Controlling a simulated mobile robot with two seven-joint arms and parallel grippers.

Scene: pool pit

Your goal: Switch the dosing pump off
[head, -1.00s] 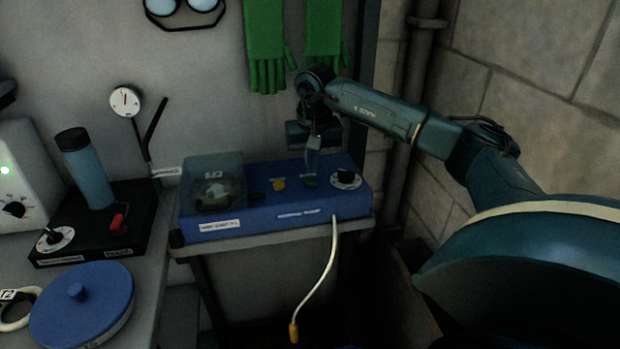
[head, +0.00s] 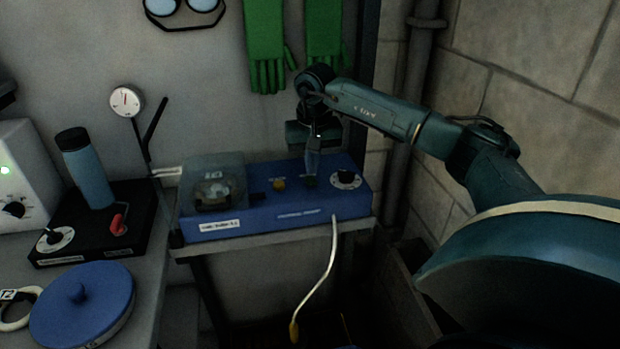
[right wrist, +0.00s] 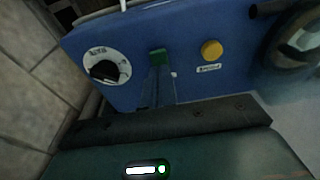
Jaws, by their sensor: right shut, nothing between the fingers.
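The dosing pump (head: 265,222) is a blue box on a small stand in the head view. Its top carries a clear-covered pump head (head: 213,182), a yellow button (head: 279,184), a small green switch (right wrist: 157,57) and a black dial with a white scale (head: 346,179). My right gripper (head: 311,174) is shut and empty, pointing down at the switch. In the right wrist view its fingertips (right wrist: 158,72) are right at the switch's near edge; I cannot tell whether they touch. The switch's position is unclear. My left gripper is not in view.
A white cable (head: 328,270) hangs off the pump's front. On the bench at left are a black unit (head: 95,240) with a blue bottle and red lever, and a blue lid (head: 82,303). Green gloves (head: 265,45) hang behind. A block wall and pipe (head: 405,130) stand at right.

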